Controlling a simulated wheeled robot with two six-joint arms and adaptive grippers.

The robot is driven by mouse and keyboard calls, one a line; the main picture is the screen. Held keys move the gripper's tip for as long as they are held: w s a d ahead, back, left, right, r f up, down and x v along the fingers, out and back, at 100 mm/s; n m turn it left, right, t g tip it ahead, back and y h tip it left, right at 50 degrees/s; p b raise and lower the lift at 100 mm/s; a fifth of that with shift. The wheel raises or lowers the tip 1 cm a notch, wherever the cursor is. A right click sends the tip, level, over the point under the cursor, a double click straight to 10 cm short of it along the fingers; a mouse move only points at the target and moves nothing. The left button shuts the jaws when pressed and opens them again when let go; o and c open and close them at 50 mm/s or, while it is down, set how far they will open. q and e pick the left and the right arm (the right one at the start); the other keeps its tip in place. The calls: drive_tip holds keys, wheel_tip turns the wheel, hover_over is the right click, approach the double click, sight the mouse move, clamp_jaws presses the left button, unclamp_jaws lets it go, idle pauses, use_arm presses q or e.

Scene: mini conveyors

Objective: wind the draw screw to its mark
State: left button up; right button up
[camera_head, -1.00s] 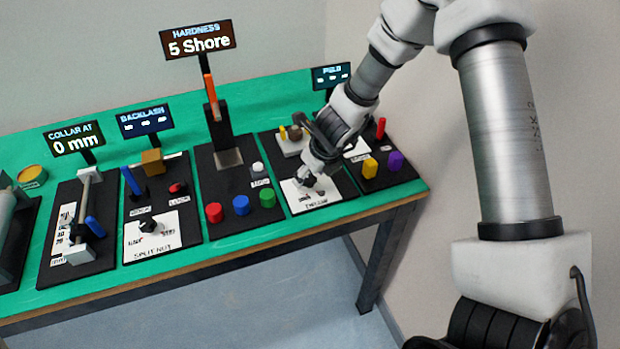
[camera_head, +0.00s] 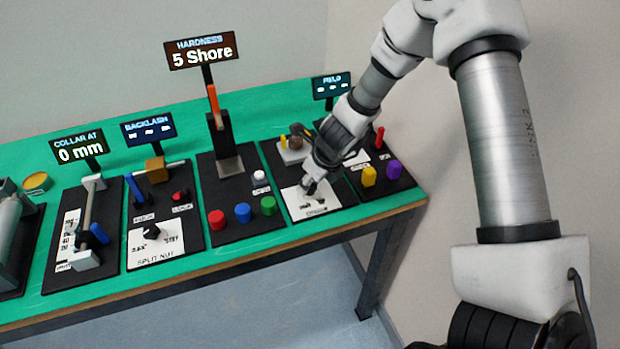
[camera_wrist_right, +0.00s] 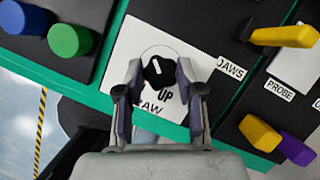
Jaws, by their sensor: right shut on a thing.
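The draw screw knob (camera_wrist_right: 157,72) is black with a short white pointer line, seen in the right wrist view. It stands on a white card (camera_wrist_right: 118,55) whose partly covered print reads "AW" and "UP". The pointer line tilts up and slightly left in that view, away from "UP". My right gripper (camera_wrist_right: 158,78) is shut on the knob, one finger on each side. In the head view my right gripper (camera_head: 309,186) reaches down to the white card (camera_head: 325,204) and mostly hides the knob. My left gripper is not in view.
Red, blue and green buttons (camera_head: 242,212) stand left of the card. Yellow and purple knobs (camera_head: 394,169) stand to its right, near the table's right edge. The hardness display (camera_head: 201,50) reads 5 Shore. The split nut panel (camera_head: 150,254) lies further left.

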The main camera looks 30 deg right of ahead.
drive_tip(key=shift+s+r+n+g+y+p, duration=0.1)
drive_tip(key=shift+n+g+y+p, duration=0.3)
drive_tip(key=shift+n+p, duration=1.35)
drive_tip(key=n+p, duration=0.2)
drive_tip(key=p, duration=0.1)
drive_tip(key=n+g+y+p, duration=0.1)
drive_tip(key=n+p, duration=0.1)
drive_tip(key=p, duration=0.1)
drive_tip(key=shift+d+n+y, duration=0.15)
drive_tip(key=shift+n+y, duration=0.15)
drive_tip(key=shift+n, duration=0.05)
drive_tip(key=shift+n+g+p, duration=0.4)
drive_tip(key=shift+n+p, duration=0.15)
drive_tip(key=shift+n, duration=0.35)
drive_tip(key=shift+n+g+y+p, duration=0.3)
drive_tip(key=shift+n, duration=0.6)
drive_tip(key=n, duration=0.1)
drive_tip(key=n+g, duration=0.1)
drive_tip(key=shift+w+f+n, duration=0.2)
drive_tip(key=shift+f+n, duration=0.05)
drive_tip(key=shift+n, duration=0.15)
drive_tip(key=n+g+b, duration=0.1)
drive_tip(key=n, duration=0.1)
drive_tip(key=shift+n, duration=0.3)
drive_tip(key=shift+w+n+g+b, duration=0.1)
drive_tip(key=shift+n+g+b, duration=0.65)
drive_tip(key=shift+n, duration=1.05)
